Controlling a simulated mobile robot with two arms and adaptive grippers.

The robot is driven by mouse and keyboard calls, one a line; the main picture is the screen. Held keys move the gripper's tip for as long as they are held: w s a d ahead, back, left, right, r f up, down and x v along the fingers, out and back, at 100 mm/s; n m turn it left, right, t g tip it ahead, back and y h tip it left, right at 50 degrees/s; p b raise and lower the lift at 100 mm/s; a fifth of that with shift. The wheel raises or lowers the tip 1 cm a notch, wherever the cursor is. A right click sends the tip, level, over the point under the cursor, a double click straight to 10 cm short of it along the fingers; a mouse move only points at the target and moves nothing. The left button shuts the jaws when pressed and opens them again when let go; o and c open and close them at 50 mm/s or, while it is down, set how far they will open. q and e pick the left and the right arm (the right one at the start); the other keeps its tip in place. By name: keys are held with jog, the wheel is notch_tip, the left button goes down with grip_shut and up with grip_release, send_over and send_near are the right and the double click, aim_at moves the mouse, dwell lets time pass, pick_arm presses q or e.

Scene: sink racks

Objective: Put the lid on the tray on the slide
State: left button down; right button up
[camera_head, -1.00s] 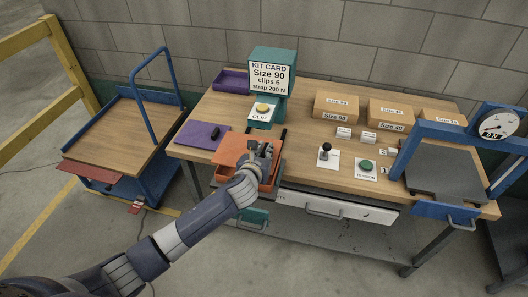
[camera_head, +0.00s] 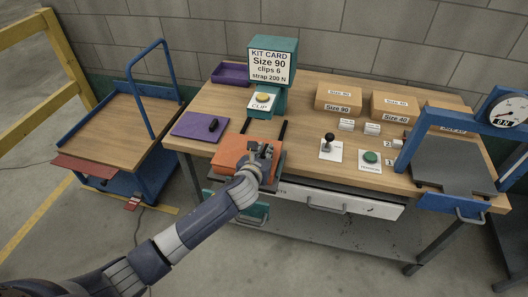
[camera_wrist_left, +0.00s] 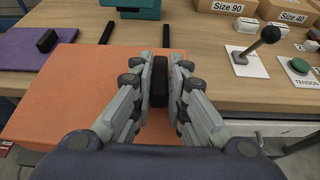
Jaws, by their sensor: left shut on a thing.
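My left gripper (camera_head: 264,152) is shut on the black handle (camera_wrist_left: 160,87) of the orange lid (camera_head: 232,150). In the left wrist view the flat orange lid (camera_wrist_left: 75,95) fills the area below and left of the fingers. The lid lies over the place of the orange tray at the bench's front edge, covering it. I cannot tell whether the lid is fully seated. The slide shows as two dark rails (camera_head: 281,130) behind the lid. My right gripper is not in view.
A purple lid (camera_head: 192,126) with a black handle lies left on the bench, and a purple tray (camera_head: 228,70) stands behind. The teal clip dispenser (camera_head: 272,97) is behind the slide. A joystick (camera_head: 328,141) and a green button (camera_head: 371,156) are to the right.

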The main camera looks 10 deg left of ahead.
pick_arm(q)
jog(key=c, duration=1.5)
grip_release()
jog(key=shift+s, duration=0.15)
jog(key=v, duration=1.1)
jog(key=shift+s+r, duration=0.25)
jog(key=shift+s, duration=0.05)
